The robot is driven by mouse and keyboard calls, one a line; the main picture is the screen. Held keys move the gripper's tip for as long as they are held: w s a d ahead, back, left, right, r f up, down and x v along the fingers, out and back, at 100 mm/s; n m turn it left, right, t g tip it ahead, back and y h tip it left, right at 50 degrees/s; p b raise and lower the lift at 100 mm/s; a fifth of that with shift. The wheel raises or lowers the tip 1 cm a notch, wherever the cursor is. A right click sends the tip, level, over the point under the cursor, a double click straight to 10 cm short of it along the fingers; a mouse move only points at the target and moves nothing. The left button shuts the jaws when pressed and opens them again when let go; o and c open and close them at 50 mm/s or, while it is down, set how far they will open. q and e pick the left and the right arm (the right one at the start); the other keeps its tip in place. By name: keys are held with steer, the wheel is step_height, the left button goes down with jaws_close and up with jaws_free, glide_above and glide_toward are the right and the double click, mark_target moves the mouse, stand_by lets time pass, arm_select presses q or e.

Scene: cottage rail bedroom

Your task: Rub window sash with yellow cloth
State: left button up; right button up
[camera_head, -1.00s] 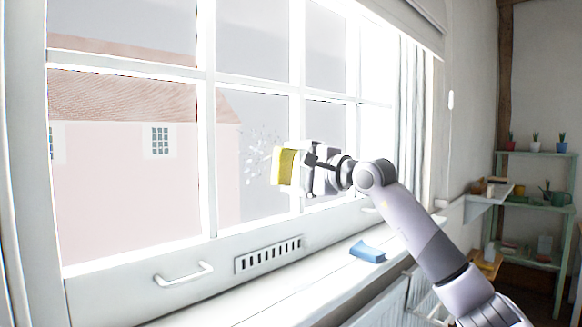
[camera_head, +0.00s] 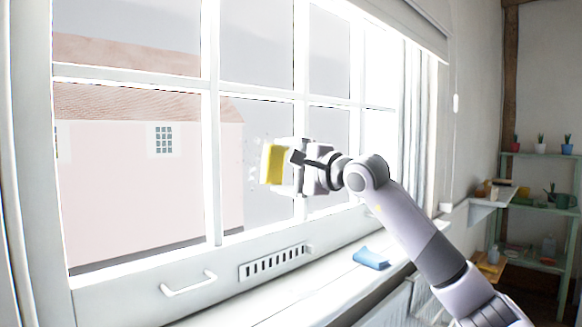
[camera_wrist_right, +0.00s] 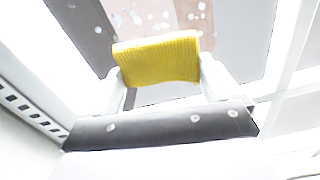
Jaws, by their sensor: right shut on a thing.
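The window sash (camera_head: 211,130) is white, with several panes, and fills the left and middle of the head view. My right gripper (camera_head: 285,166) is shut on the yellow cloth (camera_head: 273,164), a folded pad held up at the lower middle pane. In the right wrist view the ribbed yellow cloth (camera_wrist_right: 157,60) sits between the two fingertips, with the glass behind it. Pale specks (camera_head: 252,172) show on the pane beside the cloth; more show in the wrist view (camera_wrist_right: 150,18). I cannot tell whether the cloth touches the glass. My left gripper is not in view.
A blue cloth or sponge (camera_head: 371,258) lies on the white sill (camera_head: 330,275) below my right arm. A white handle (camera_head: 188,284) and a slotted vent (camera_head: 275,262) are on the lower sash rail. A green shelf (camera_head: 540,205) with small pots stands at the far right.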

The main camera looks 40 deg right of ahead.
mark_target(253, 155)
steer(key=shift+s+a, duration=0.1)
steer(key=shift+a, duration=1.9)
steer(key=shift+s+a, duration=0.2)
steer(key=shift+a, duration=1.9)
steer(key=shift+d+r+p, duration=0.1)
steer(key=shift+r+p, duration=0.75)
steer(key=shift+r, duration=0.4)
steer(key=shift+d+f, duration=0.1)
steer(key=shift+d, duration=1.05)
steer(key=shift+w+d+p, duration=0.15)
steer(key=shift+d+p, duration=0.1)
steer(key=shift+d, duration=1.2)
steer(key=shift+w+d+p, duration=0.15)
steer(key=shift+d+p, duration=0.05)
steer(key=shift+d, duration=1.2)
steer(key=d+p, duration=0.1)
steer(key=d, duration=0.3)
steer(key=shift+w, duration=0.2)
